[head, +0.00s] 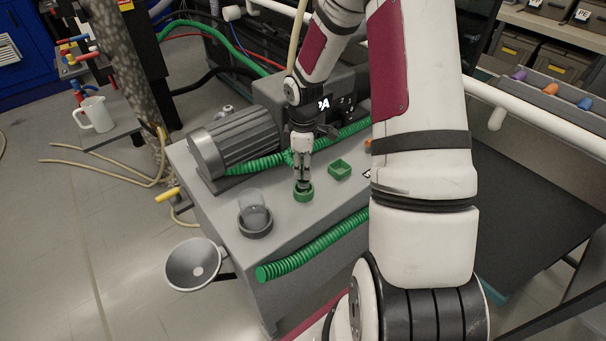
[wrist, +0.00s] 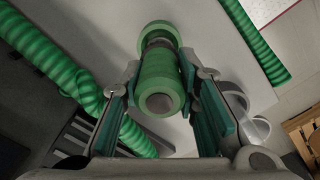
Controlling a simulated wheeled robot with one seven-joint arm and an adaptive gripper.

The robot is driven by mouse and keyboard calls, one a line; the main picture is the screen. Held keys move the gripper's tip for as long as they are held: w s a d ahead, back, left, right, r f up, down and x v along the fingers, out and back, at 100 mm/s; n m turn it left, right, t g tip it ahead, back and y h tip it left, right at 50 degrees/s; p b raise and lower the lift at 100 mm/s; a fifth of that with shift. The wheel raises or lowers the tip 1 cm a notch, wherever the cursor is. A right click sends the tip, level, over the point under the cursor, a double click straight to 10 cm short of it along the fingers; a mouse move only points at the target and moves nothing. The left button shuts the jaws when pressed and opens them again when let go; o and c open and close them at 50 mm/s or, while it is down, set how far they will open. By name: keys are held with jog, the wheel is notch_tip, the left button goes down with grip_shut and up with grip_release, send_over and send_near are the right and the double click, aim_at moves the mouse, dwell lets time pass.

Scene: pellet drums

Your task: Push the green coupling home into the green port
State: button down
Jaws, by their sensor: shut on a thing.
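The green coupling (wrist: 162,75) is a ribbed green cylinder with a pale, round end facing the wrist camera. My gripper (head: 303,178) points down over the grey bench and is shut on the coupling, its two teal-padded fingers on either side in the wrist view. The green port (head: 303,193) is a round green ring on the bench top, directly under my fingertips. In the wrist view the port (wrist: 157,32) shows beyond the coupling's far end, with a grey band between the two greens. The coupling lines up roughly with the port; its depth inside is hidden.
A square green socket (head: 340,169) stands right of the port. A clear cup in a dark ring (head: 255,220) is to its left. A grey motor (head: 236,140) and green hoses (head: 312,245) lie close by. A funnel (head: 193,264) hangs off the bench's left side.

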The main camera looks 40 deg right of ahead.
jog(key=shift+f, duration=1.75)
jog(key=shift+f, duration=0.1)
jog(key=shift+f, duration=0.15)
jog(key=c, duration=1.2)
grip_release()
